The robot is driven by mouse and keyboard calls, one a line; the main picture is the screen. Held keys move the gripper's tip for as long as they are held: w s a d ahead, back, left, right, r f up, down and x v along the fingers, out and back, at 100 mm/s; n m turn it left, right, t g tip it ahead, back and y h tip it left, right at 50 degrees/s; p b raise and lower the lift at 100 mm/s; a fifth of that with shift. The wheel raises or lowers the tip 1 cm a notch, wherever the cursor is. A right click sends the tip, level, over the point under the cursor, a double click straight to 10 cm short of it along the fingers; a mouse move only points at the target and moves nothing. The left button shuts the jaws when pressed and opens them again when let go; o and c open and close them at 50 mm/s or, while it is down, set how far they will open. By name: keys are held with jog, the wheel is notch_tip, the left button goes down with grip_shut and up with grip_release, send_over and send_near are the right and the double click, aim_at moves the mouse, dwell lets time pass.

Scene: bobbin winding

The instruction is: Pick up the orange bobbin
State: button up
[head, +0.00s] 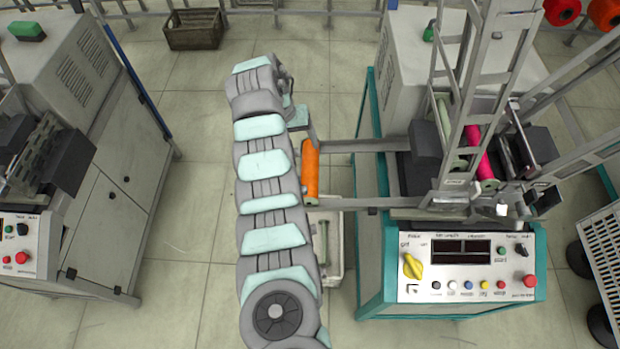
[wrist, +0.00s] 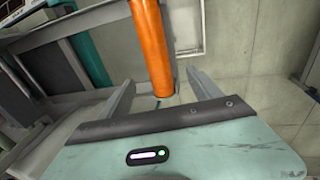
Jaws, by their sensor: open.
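The orange bobbin (head: 311,172) is a long, smooth cylinder lying between two grey bars (head: 355,146) that stick out from the right-hand machine, close beside my arm in the head view. In the wrist view the orange bobbin (wrist: 150,45) runs from the top edge down toward the space between my fingers. My gripper (wrist: 161,80) is open, with one finger to each side of the bobbin's near end; I cannot tell whether they touch it. In the head view my gripper (head: 304,126) is at the bobbin's far end, partly hidden by my arm.
The right-hand machine (head: 460,265) has a control panel and holds a pink bobbin (head: 480,152) behind metal framing. A pale bin (head: 330,275) stands on the floor below the bars. Another machine (head: 110,200) stands at left.

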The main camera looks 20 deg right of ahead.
aim_at(308, 165)
jog(key=shift+g, duration=0.3)
jog(key=b+x, duration=0.1)
jog(key=x, duration=0.2)
jog(key=s+b+x, duration=0.1)
jog(key=x, duration=0.6)
jog(key=shift+s+a+f+b, duration=0.1)
jog(key=shift+s+f+b, duration=0.1)
jog(key=shift+f+b, duration=0.15)
jog(key=shift+r, duration=0.1)
grip_shut()
